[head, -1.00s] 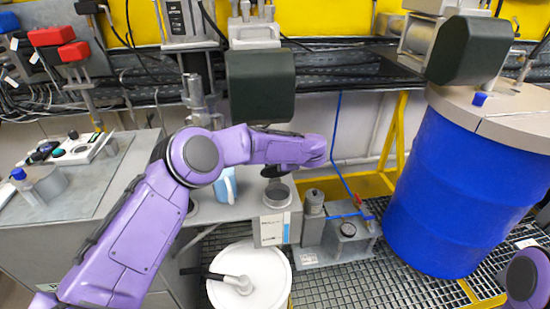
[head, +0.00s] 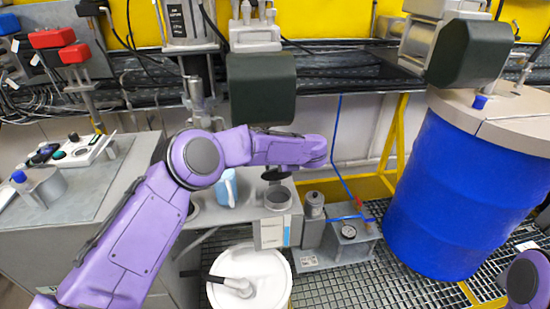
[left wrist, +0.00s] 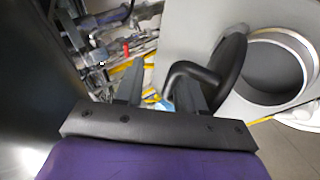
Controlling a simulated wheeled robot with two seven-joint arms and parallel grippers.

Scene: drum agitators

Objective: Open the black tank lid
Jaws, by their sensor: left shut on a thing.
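The black tank lid (head: 275,175) is a dark disc behind the round metal mouth of the small grey tank (head: 280,198). In the left wrist view the lid (left wrist: 232,72) stands tilted up beside the open tank mouth (left wrist: 275,72), with its bent black handle (left wrist: 182,72) toward my fingers. My left gripper (left wrist: 165,88) is shut on this handle, its two dark fingers either side of it. In the head view my purple left forearm reaches over the tank and hides most of that gripper. My right gripper is out of view; only a purple arm part shows at the lower right.
A large blue drum (head: 445,195) stands at right. A white round-lidded container (head: 250,275) is below the tank. A gauge unit (head: 348,235) sits right of the tank, a light-blue jug (head: 226,188) left. A dark green box (head: 262,88) hangs above my forearm.

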